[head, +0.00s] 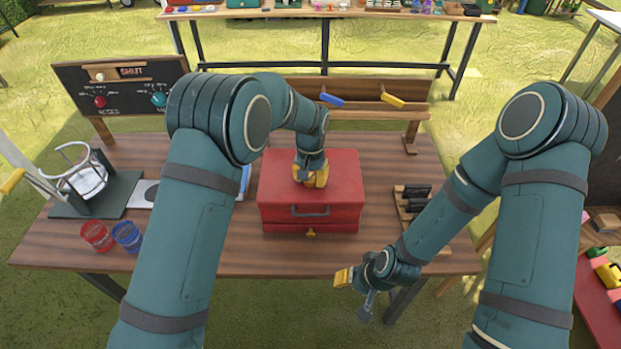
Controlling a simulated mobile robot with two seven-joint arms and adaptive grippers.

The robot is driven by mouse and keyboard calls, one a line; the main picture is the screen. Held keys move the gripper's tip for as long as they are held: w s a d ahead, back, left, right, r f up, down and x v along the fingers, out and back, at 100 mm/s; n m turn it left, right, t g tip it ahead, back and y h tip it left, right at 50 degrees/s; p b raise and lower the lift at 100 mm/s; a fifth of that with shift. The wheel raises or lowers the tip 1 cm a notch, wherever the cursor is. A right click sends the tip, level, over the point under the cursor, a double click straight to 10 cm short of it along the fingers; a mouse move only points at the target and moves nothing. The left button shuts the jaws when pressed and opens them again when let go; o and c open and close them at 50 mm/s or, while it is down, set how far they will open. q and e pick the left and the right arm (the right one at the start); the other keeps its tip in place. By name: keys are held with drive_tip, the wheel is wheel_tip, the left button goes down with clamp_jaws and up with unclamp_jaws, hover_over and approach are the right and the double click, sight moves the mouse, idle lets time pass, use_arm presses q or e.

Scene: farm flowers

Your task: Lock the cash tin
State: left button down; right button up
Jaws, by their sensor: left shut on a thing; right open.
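The red cash tin (283,182) sits on the wooden table, its lid down. A dark handle (310,212) is on its front, and a small yellow piece (310,232) shows low on the front. My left gripper (311,180) points down at the top of the lid and is shut on a part of the tin there; the gripper hides that part. My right gripper (354,289) is open and empty, in front of the table's near edge, to the right of and below the tin.
A board with dials marked SHUT (125,88) stands at the back left. Blue (332,99) and yellow (392,100) tags are on the back rack. Red (97,236) and blue (127,235) cups stand left. A dark-slotted holder (411,208) is right of the tin.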

use_arm(q)
drive_tip(key=n, duration=0.4)
drive_tip(key=shift+f+n, duration=0.1)
drive_tip(key=shift+n, duration=2.2)
drive_tip(key=shift+s, duration=0.1)
drive_tip(key=shift+c, duration=2.3)
unclamp_jaws()
wheel_tip(320, 180, up, 12)
